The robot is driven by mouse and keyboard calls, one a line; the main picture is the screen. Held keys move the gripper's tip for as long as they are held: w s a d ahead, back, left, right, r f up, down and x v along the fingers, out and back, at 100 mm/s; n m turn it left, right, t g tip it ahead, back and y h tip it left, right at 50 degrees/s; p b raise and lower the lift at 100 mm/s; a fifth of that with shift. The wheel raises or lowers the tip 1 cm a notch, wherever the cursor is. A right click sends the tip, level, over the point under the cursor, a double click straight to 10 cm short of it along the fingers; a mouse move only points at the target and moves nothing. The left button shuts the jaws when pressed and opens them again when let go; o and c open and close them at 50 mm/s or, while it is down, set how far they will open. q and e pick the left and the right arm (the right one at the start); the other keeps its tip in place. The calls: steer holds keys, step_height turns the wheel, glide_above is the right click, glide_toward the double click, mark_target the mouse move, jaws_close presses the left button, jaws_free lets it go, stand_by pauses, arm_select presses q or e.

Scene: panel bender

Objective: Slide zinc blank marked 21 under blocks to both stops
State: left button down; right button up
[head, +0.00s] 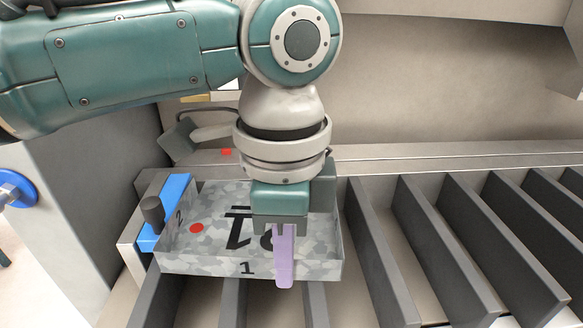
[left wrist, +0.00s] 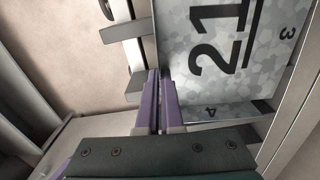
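The zinc blank (head: 305,265), grey and mottled with 21 on its floor, has its sides standing up like a shallow tray. It lies level at the left end of the dark bars, and a 1 shows on its near side. The wrist view shows the blank (left wrist: 240,55) with 3 and 4 on two other sides. My left gripper (head: 284,255) points down at the near side, one purple finger outside that wall. In the wrist view its fingers (left wrist: 159,105) are nearly together across the wall's thin edge. A blue block (head: 175,200) with a dark knob stands at the blank's left side. My right gripper is out of view.
Several dark upright bars (head: 450,230) with gaps between them run to the right of the blank. A pale rail (head: 450,155) crosses behind. A red mark (head: 227,152) sits behind the blank. My left arm hides part of the area behind it.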

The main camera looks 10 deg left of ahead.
arm_select(q)
steer(key=s+d+p, duration=0.1)
steer(key=s+p, duration=0.1)
steer(key=s+d+r+p, duration=0.1)
steer(key=s+p, duration=0.1)
steer(key=p, duration=0.1)
steer(key=s+d+r+p, duration=0.1)
steer(key=s+p, duration=0.1)
steer(key=shift+s+d, duration=0.15)
steer(key=shift+d, duration=0.15)
stand_by(0.3)
